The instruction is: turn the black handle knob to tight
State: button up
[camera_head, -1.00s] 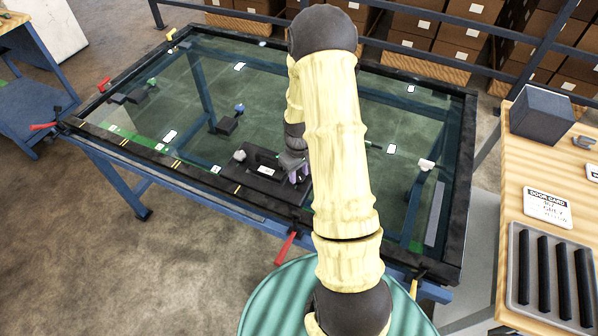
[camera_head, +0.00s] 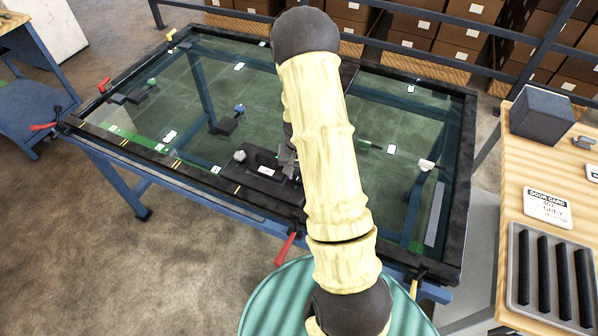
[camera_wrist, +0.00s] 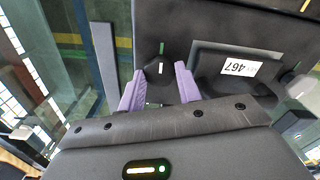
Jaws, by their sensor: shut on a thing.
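The black knob (camera_wrist: 158,74) sits on a black plate (camera_wrist: 225,22) in the wrist view. It bears a short white mark, which lies roughly in line with a green mark on the plate just above it. My gripper (camera_wrist: 157,80) has its two purple fingers on either side of the knob, shut on it. In the head view the black plate (camera_head: 250,171) lies near the front edge of the glass table, and my gripper (camera_head: 287,164) is over its right part. My arm hides part of that area, and the knob cannot be made out there.
The plate carries a white label reading 467 (camera_wrist: 240,67). A pale round knob (camera_head: 240,156) stands at its left. The dark-framed glass table (camera_head: 200,180) has red and yellow clamps along its edges. A wooden bench (camera_head: 510,235) with a dark box (camera_head: 543,115) stands at the right.

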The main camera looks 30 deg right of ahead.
dwell(0.3)
jog(key=o, duration=1)
jog(key=shift+r, duration=0.15)
notch_tip(320, 180, up, 17)
jog(key=shift+b, duration=0.3)
jog(key=shift+a, duration=0.1)
